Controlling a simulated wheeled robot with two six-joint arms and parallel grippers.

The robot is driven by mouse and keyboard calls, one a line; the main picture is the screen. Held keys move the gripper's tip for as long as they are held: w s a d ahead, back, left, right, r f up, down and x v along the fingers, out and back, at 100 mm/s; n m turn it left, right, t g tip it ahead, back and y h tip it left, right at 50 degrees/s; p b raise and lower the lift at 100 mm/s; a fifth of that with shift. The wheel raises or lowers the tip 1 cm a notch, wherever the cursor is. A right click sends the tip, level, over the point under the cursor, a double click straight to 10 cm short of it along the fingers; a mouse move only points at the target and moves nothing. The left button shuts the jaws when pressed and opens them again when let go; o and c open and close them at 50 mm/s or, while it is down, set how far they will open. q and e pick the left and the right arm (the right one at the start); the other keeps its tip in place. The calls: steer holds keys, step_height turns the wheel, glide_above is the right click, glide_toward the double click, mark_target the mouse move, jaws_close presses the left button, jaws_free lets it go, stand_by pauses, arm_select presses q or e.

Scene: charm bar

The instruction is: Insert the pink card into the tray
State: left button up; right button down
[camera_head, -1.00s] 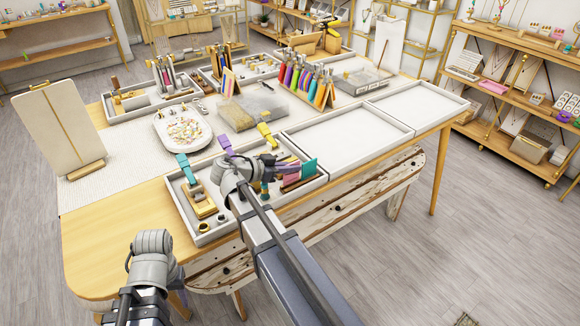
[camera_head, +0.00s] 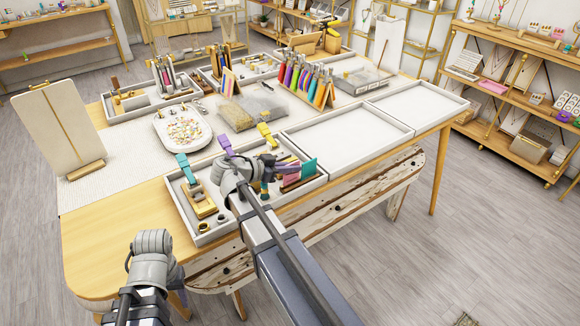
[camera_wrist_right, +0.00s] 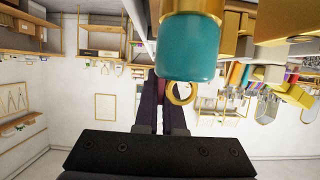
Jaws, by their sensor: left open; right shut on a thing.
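My right gripper (camera_head: 268,168) reaches down into the front compartment tray (camera_head: 192,222). A pink card (camera_head: 291,177) shows there, partly hidden, right at its fingers, beside a teal card (camera_head: 308,168). In the right wrist view the dark fingers (camera_wrist_right: 153,98) are shut on a thin reddish edge, which looks like the pink card. A teal piece with a gold cap and ring (camera_wrist_right: 190,48) fills the top of that view, close to the fingers. Whether the card touches the tray floor is hidden. My left gripper (camera_head: 152,250) is off the table's front left, its fingertips hidden.
The tray also holds a wooden block (camera_head: 200,200), with purple (camera_head: 226,146) and yellow (camera_head: 267,133) tags at its back rim. Two empty white trays (camera_head: 350,135) lie to the right. A white dish of beads (camera_head: 183,130) stands behind. The front left tabletop is clear.

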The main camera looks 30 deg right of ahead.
steer(key=shift+f+b, duration=1.1)
steer(key=c, duration=0.9)
jaws_free()
steer(key=shift+c, duration=0.2)
steer(key=p+v, duration=0.2)
steer(key=v, duration=0.4)
steer(key=shift+a+r, duration=0.15)
steer(key=shift+a, duration=0.1)
steer(key=shift+a+r+p, duration=0.1)
steer(key=shift+a+p, duration=0.25)
steer(key=shift+a, duration=0.2)
steer(key=shift+s, duration=0.1)
